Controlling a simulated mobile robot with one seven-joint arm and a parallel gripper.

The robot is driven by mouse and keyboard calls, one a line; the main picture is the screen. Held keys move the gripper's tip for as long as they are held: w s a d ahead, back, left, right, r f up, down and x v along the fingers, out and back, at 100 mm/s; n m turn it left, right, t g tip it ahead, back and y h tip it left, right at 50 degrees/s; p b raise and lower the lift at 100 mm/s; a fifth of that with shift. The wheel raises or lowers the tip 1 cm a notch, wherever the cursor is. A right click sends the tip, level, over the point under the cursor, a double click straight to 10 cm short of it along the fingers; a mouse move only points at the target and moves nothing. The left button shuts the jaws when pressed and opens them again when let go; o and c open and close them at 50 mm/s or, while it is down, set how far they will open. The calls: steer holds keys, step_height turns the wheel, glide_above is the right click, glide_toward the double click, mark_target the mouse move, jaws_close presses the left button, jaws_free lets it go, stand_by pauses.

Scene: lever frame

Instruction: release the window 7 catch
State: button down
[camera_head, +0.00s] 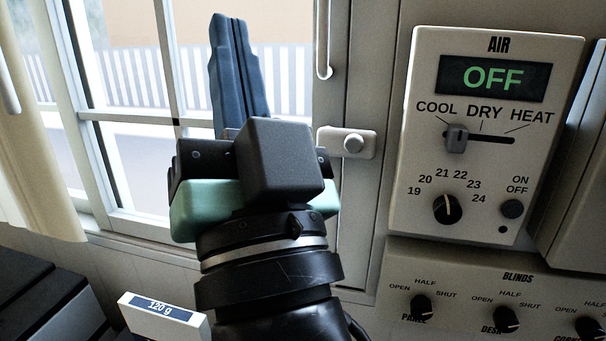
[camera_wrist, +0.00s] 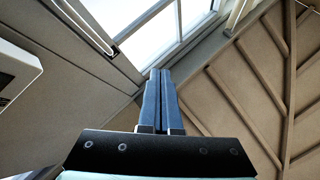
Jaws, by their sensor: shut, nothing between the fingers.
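A window (camera_head: 168,70) with pale bars fills the upper left of the head view. On its right frame is a small white plate with a round knob (camera_head: 352,143), which looks like a catch. Above it hangs a slim, pale, round-ended handle (camera_head: 323,70). A similar handle shows in the wrist view (camera_wrist: 85,28). No "window 7" label can be read. My gripper (camera_head: 229,18) points up in front of the panes, left of the plate and handle. Its dark blue fingers (camera_wrist: 160,72) are shut together and empty. My wrist hides part of the lower window frame.
Right of the window is an AIR panel (camera_head: 560,120) reading OFF, with a slider and dial. Below it is a BLINDS panel (camera_head: 455,282) with several knobs.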

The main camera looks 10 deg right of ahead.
steer(key=d+f+m+h, duration=0.2)
steer(key=d+f+m, duration=0.3)
steer(key=f+m, duration=0.3)
steer(key=d+f+m+g+h+b, duration=0.1)
steer(key=d+f+m, duration=0.3)
steer(key=f+m, duration=0.4)
steer(key=d+f+m+h+b, duration=0.1)
steer(key=d+f+m+h, duration=0.1)
steer(key=d+f+m, duration=0.3)
step_height(320, 180, down, 4)
steer(key=m, duration=0.7)
steer(key=shift+w+d+r+m+g+h, duration=0.2)
steer(key=shift+w+d+m+g+h, duration=0.1)
steer(key=shift+w+d+g+h, duration=0.1)
steer(key=p, duration=0.7)
glide_toward(346, 144)
steer(key=w+d, duration=0.3)
steer(key=w, duration=0.2)
steer(key=shift+w+a+r+p, duration=0.15)
steer(key=shift+r+p, duration=0.1)
steer(key=shift+r, duration=0.2)
steer(key=shift+w+a+r+p, duration=0.15)
steer(key=shift+r+p, duration=0.1)
steer(key=shift+r, duration=0.2)
